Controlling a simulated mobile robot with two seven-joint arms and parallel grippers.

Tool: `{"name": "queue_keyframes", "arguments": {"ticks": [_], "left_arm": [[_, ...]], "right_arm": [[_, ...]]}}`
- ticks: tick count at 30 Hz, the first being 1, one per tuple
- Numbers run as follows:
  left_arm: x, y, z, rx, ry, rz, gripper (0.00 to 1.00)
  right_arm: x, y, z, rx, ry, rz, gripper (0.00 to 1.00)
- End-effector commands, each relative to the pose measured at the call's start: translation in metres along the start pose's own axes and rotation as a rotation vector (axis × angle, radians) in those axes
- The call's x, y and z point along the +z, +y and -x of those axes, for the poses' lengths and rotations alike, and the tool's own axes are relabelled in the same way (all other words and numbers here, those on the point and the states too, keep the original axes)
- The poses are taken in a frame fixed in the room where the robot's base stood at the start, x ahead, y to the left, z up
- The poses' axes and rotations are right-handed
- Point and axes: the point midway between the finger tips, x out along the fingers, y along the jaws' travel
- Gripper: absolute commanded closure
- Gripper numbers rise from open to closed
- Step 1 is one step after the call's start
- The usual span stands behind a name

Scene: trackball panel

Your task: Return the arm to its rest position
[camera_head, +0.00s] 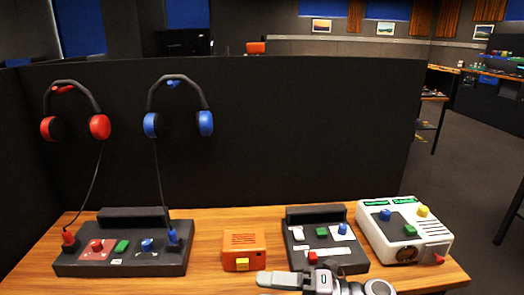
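One of my grippers (268,280) shows at the bottom edge, in front of the right dark panel. Its arm comes in from the lower right, so I take it as my right one. Its grey finger end points left, with nothing visible in it; I cannot tell if the fingers are apart. It overlaps the near edge of the right dark panel (352,262) in the picture; whether it touches is unclear. My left gripper is not in view.
The wooden table (215,222) also holds a left dark panel (122,266), an orange box (244,247) and a white console (403,232). Red headphones (100,127) and blue headphones (205,123) hang on the black partition (300,130), with cords reaching the left panel.

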Motion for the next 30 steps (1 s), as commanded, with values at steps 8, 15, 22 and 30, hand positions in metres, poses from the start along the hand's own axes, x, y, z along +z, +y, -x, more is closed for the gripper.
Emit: {"name": "queue_keyframes", "arguments": {"ticks": [8, 15, 22, 30], "left_arm": [[0.000, 0.000, 0.001, 0.000, -0.003, 0.000, 0.57], [0.000, 0.000, 0.002, 0.000, -0.004, 0.001, 0.57], [-0.001, 0.000, 0.003, 0.000, -0.004, 0.001, 0.57], [-0.001, 0.000, 0.003, 0.000, -0.005, 0.001, 0.57]], "right_arm": [[-0.001, -0.011, 0.022, 0.338, -0.384, -0.462, 0.44], [-0.008, -0.070, 0.082, 0.494, -0.758, -0.907, 0.44], [-0.058, -0.150, 0.149, 0.543, -1.110, -1.346, 0.44], [-0.125, -0.205, 0.196, 0.523, -1.357, -1.673, 0.44]]}}
